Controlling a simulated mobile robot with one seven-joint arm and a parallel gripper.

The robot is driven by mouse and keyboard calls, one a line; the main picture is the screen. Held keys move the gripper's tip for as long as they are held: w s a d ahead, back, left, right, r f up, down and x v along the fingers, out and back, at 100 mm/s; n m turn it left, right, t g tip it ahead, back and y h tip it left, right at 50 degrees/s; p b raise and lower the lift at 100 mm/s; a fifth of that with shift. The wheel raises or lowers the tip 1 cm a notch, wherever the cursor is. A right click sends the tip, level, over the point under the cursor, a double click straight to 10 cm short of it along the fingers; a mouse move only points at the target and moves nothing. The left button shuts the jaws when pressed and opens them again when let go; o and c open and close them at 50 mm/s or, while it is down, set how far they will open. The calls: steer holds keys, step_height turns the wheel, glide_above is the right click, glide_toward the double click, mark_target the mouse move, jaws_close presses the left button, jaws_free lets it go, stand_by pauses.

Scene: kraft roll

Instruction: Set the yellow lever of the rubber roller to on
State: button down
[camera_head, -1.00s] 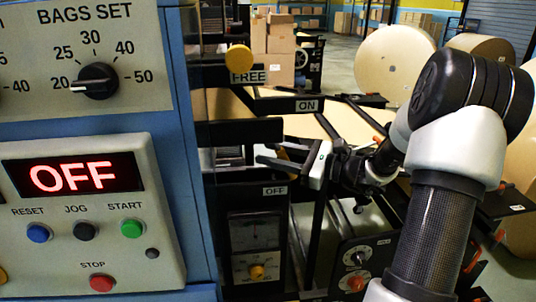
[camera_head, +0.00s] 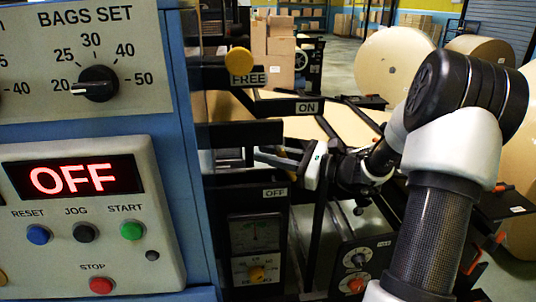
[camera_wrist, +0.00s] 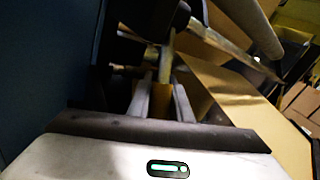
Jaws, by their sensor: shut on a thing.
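My gripper (camera_head: 277,154) reaches in from the right, its fingers pointing left between the ON label (camera_head: 307,107) and the OFF label (camera_head: 275,192). In the wrist view its fingers (camera_wrist: 163,88) are closed around a yellow piece (camera_wrist: 163,101), which looks like the lever's handle. In the head view the fingers hide most of this lever, so its exact setting cannot be read. A separate yellow knob (camera_head: 238,61) stands higher up, by the FREE label (camera_head: 245,79).
The blue control panel (camera_head: 190,150) stands close on the left, its display (camera_head: 73,178) reading OFF. A gauge (camera_head: 254,233) and a small yellow-knobbed dial (camera_head: 256,273) sit below the gripper. Black machine frames surround the gripper; large paper rolls (camera_head: 394,65) stand behind.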

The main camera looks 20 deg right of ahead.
steer(key=shift+s+d+r+n+g+h+p, duration=0.1)
steer(key=shift+d+r+n+g+h+p, duration=0.35)
steer(key=shift+p, duration=0.45)
steer(key=shift+s+d+r+n+g+h+p, duration=0.15)
steer(key=shift+d+n+g+h+p, duration=0.15)
steer(key=shift+d+h+p, duration=0.45)
steer(key=d+r+n+g+h+p, duration=0.3)
steer(key=d+r+h+p, duration=0.2)
steer(key=h+p, duration=0.2)
steer(key=shift+s+h+p, duration=0.3)
steer(key=shift+s+p, duration=0.15)
steer(key=shift+p, duration=0.45)
steer(key=shift+d+g, duration=0.1)
steer(key=shift+g, duration=0.15)
steer(key=c, duration=1.7)
jaws_free()
steer(key=shift+o, duration=0.4)
steer(key=shift+f, duration=0.1)
